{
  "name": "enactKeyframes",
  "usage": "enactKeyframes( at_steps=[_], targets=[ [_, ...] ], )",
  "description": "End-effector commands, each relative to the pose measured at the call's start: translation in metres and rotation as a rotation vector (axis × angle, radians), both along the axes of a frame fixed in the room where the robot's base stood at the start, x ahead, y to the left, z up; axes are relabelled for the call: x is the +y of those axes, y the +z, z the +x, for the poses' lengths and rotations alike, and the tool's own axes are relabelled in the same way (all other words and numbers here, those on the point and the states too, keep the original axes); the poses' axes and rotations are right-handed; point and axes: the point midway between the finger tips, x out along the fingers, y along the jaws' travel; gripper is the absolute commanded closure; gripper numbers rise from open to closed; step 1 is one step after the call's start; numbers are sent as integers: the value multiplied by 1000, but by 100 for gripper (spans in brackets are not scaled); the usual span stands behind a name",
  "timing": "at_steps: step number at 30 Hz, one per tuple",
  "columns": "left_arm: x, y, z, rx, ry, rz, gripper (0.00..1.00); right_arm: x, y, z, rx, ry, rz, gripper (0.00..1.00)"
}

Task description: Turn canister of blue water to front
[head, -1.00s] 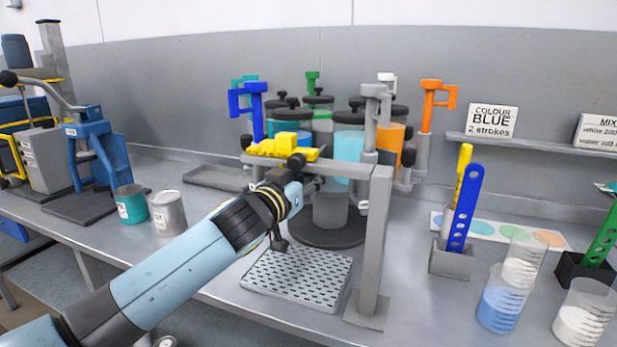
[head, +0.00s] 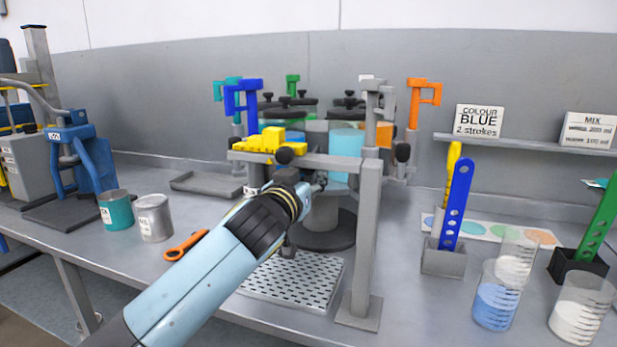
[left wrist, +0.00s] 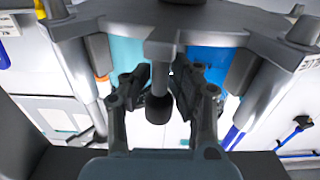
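The carousel of several canisters with black lids stands behind a grey frame. The blue canister (left wrist: 215,70) shows at the right of the left wrist view; in the head view it is mostly hidden behind the yellow block and frame. A light blue canister (head: 346,144) faces the front right, and an orange one (head: 383,136) is behind it. My left gripper (head: 318,183) is at the carousel's front, below the crossbar. In the left wrist view its fingers (left wrist: 163,88) are apart, with a dark round knob (left wrist: 158,108) between them; I cannot tell whether they touch it.
The grey post (head: 365,240) stands close right of my left gripper. A perforated tray (head: 295,280) lies below. An orange wrench (head: 185,246) and two cans (head: 154,217) are to the left. Beakers (head: 497,300) and a strip holder (head: 443,258) stand right.

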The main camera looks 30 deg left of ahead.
Motion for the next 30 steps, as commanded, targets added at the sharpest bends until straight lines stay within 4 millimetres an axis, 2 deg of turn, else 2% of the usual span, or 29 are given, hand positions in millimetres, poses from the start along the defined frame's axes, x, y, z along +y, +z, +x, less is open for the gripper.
enactKeyframes(
  at_steps=[1, 5, 6, 13, 16, 20, 30],
  targets=[
    [0, 1, 0, -3, -1, 1, 67, -1, 0, 0, 0, 0, -1, 60],
    [0, 3, 1, -7, -1, 2, 50, -3, 0, 0, 0, 2, -4, 60],
    [0, 3, 1, -7, -1, 2, 49, -4, 0, -1, 1, 1, -5, 60],
    [0, 5, 1, -10, -2, 2, 49, -5, 0, 0, 0, 1, -6, 60],
    [-2, 4, -6, -10, -2, 3, 49, -4, 0, 0, 0, 2, -5, 60],
    [-6, 4, -26, -8, -2, 2, 49, -3, 0, 0, 0, 1, -4, 60],
    [-22, 3, -97, -6, -1, 0, 49, -3, 0, 0, 0, 1, -3, 60]
  ],
)
